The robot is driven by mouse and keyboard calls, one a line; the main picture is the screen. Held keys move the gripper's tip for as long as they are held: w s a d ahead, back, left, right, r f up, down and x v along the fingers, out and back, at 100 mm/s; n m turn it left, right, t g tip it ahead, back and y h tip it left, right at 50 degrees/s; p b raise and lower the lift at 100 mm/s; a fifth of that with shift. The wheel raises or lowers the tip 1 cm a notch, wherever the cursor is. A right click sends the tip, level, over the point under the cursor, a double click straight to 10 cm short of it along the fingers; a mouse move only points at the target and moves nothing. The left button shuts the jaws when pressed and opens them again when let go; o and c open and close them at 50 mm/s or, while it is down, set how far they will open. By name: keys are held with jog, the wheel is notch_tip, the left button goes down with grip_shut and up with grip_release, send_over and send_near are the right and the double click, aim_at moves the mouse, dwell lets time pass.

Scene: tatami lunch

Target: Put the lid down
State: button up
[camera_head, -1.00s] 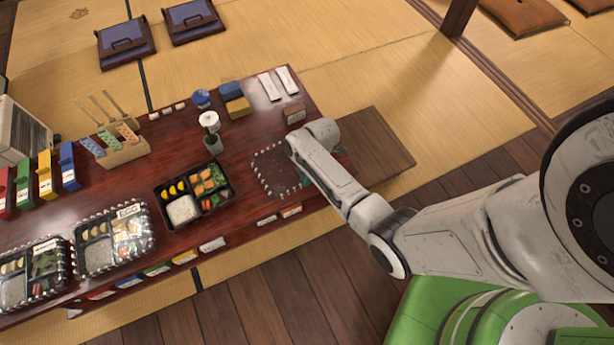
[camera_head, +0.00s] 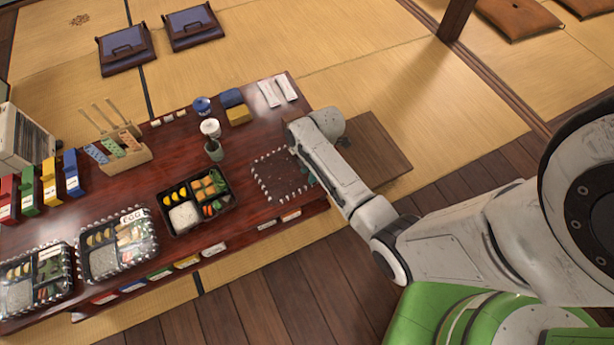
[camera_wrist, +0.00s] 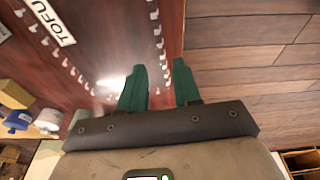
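The clear lid with a white dotted rim (camera_head: 254,177) lies over the dark red table just right of the uncovered bento (camera_head: 165,199). In the wrist view its dotted rim runs along both sides, with a white "TOFU" label (camera_wrist: 50,20) at upper left. My gripper (camera_wrist: 160,72) has two green fingers with a clear gap between them. The rim's right side (camera_wrist: 157,31) runs down towards this gap; I see no firm grip on it. In the head view my wrist covers the right part of the lid and most of the fingers.
Two lidded bentos, one labelled "EGG" (camera_head: 131,216), stand left along the table front. A low wooden board (camera_head: 380,155) lies right of the table.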

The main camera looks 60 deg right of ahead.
jog(key=s+a+r+m+h, duration=0.1)
jog(key=s+a+r+m, duration=0.5)
jog(key=r, duration=0.2)
jog(key=s+a+r+m+h+p, duration=0.1)
jog(key=s+a+r+m, duration=0.5)
jog(key=s+r, duration=0.1)
jog(key=shift+a+r+m, duration=0.25)
jog(key=shift+r+m, duration=0.15)
jog(key=shift+r, duration=0.35)
jog(key=shift+s+r, duration=0.1)
notch_tip(320, 180, up, 14)
jog(key=p, duration=1.4)
jog(key=shift+p, duration=0.3)
